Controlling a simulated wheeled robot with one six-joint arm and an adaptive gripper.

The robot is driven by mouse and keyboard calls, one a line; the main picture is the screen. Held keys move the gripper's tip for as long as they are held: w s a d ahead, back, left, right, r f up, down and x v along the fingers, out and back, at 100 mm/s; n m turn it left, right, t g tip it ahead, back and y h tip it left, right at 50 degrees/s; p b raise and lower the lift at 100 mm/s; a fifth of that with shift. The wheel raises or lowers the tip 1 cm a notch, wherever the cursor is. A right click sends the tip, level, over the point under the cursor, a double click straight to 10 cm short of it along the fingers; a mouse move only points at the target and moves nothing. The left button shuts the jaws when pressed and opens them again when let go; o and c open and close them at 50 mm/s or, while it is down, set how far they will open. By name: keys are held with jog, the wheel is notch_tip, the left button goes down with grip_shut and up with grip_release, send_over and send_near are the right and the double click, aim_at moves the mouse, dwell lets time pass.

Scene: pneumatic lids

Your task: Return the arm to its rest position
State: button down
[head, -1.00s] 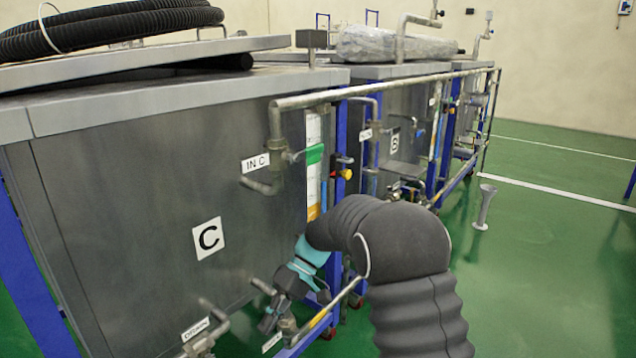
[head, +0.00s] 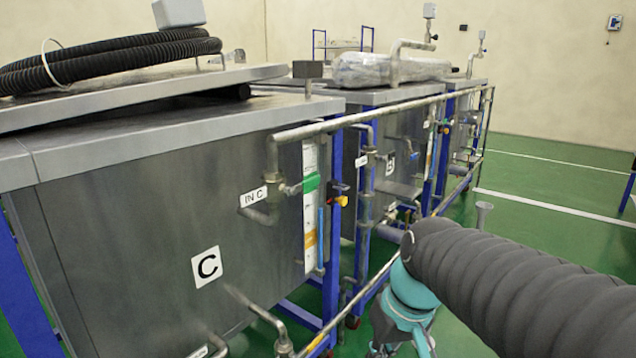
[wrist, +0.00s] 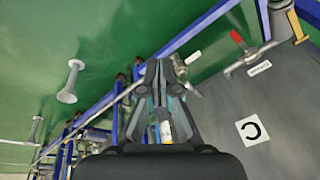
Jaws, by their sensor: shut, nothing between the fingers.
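My arm, in a dark ribbed sleeve, reaches in from the right edge of the head view. My gripper (head: 398,348), below its teal wrist part, is at the bottom of that view and partly cut off by the edge. It is to the right of tank C (head: 120,240), apart from the tank's front. In the wrist view my gripper (wrist: 163,68) points down past the tank's frame, with its fingers shut and nothing between them. Tank C (wrist: 285,95) is on the right there.
Pipes and a long rail (head: 350,115) run along the tank fronts. A grey floor stand (head: 483,215) is on the right. Green floor (head: 545,205) is open beyond it.

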jog(key=s+d+r+m+t+h+p, duration=0.1)
jog(key=s+d+m+t+h, duration=0.1)
jog(key=s+d, duration=0.4)
jog(key=shift+s+d+m+t, duration=0.3)
jog(key=shift+s+t, duration=0.45)
jog(key=shift+t, duration=0.15)
jog(key=shift+r, duration=0.1)
